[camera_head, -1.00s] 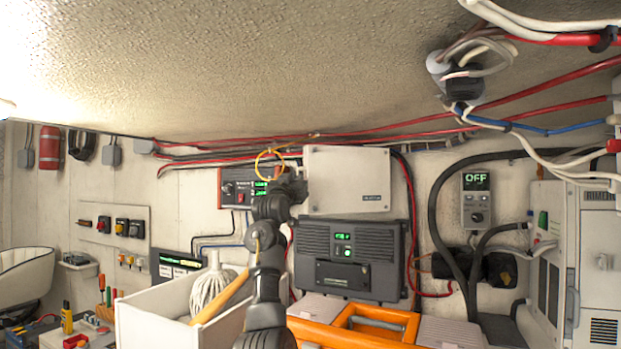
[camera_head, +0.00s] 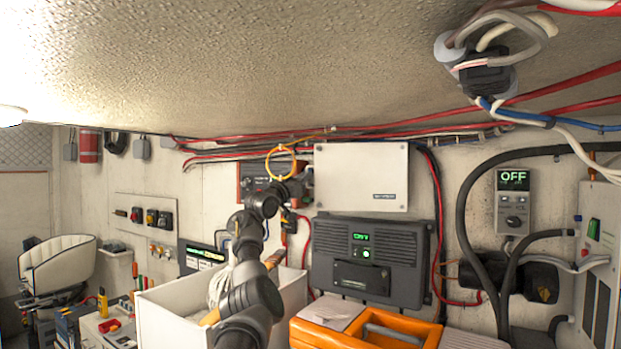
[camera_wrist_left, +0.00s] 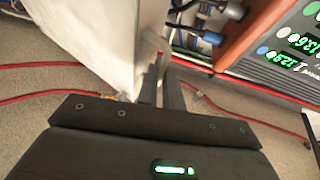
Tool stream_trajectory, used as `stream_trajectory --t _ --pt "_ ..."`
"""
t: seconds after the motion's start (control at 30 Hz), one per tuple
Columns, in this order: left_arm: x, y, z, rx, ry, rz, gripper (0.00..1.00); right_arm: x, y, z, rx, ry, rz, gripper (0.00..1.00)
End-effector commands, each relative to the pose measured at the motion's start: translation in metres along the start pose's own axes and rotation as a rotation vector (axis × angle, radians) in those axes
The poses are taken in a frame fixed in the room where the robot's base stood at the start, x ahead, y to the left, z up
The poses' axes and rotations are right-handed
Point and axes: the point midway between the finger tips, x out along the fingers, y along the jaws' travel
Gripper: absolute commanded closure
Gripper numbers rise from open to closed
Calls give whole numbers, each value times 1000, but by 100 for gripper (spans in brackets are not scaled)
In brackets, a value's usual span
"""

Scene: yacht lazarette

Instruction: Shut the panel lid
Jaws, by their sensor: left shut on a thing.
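The white panel lid (camera_head: 361,177) shows face-on at the centre of the head view; in the wrist view its pale side (camera_wrist_left: 90,40) fills the upper left. An instrument panel with green readouts (camera_head: 256,180) is exposed left of the lid, and it also shows in the wrist view (camera_wrist_left: 285,50). My left gripper (camera_head: 305,184) is at the lid's left edge. Its fingers (camera_wrist_left: 163,85) are shut on a thin part at that edge, though the grip itself is small and partly hidden. My right gripper is not in view.
A dark grey unit (camera_head: 375,260) is mounted below the lid. A white open bin (camera_head: 165,315) and an orange case (camera_head: 310,335) stand below. Red cables (camera_head: 430,125) run along the wall above the lid. A yellow ring (camera_head: 281,163) hangs near the gripper.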

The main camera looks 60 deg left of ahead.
Motion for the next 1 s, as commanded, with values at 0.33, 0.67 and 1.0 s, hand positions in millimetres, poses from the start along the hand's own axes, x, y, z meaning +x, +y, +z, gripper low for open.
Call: stream_trajectory --t 0.33,0.67,1.0 --pt "-2 -4 -2 -1 3 -7 91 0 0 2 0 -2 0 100" --pt "0 -1 -1 0 2 -1 71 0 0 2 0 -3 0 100" --pt "-26 -2 6 3 4 -4 71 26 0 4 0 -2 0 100"
